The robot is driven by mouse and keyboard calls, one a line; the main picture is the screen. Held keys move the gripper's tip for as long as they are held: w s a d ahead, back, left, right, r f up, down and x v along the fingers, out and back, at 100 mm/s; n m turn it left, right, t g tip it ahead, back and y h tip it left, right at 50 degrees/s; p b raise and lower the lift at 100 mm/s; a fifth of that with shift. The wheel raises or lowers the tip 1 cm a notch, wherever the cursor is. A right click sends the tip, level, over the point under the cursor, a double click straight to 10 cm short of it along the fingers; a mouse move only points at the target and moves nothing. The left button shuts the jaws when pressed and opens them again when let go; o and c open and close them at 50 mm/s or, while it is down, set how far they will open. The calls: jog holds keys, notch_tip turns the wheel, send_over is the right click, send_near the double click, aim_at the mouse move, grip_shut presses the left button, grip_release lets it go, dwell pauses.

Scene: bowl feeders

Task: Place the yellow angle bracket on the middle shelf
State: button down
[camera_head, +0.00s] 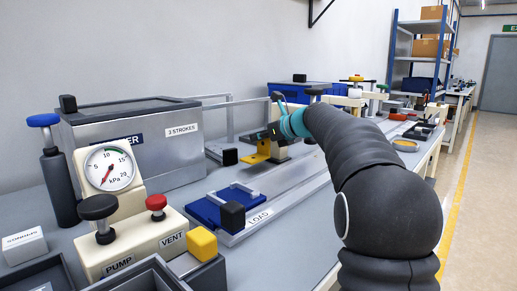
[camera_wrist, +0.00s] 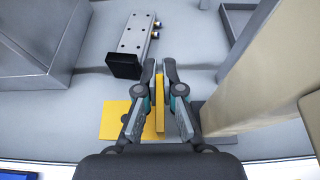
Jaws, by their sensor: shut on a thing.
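The yellow angle bracket (camera_head: 256,157) is at the far middle of the bench, below my gripper (camera_head: 276,128). In the wrist view, my gripper (camera_wrist: 159,70) is shut on the bracket's upright leg (camera_wrist: 160,104), which stands between the two fingers. Its flat leg (camera_wrist: 113,121) spreads to the left, partly hidden behind the left finger. I cannot tell whether it touches the bench. A rack with blue posts (camera_head: 391,50) stands in the background, with boxes on its shelves (camera_head: 417,59); which one is the middle shelf is unclear.
A metal block with a black end (camera_wrist: 130,45) lies just beyond the fingers. A cream upright (camera_wrist: 235,95) stands close on the right. A grey box (camera_head: 130,150), a pressure gauge (camera_head: 109,167) and a blue load fixture (camera_head: 222,205) occupy the bench. The floor aisle (camera_head: 490,200) is clear.

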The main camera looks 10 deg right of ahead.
aim_at(258, 147)
jog(key=shift+f+b, duration=0.4)
jog(key=shift+f, duration=1.2)
jog(key=shift+f, duration=0.15)
jog(key=c, duration=1.3)
grip_release()
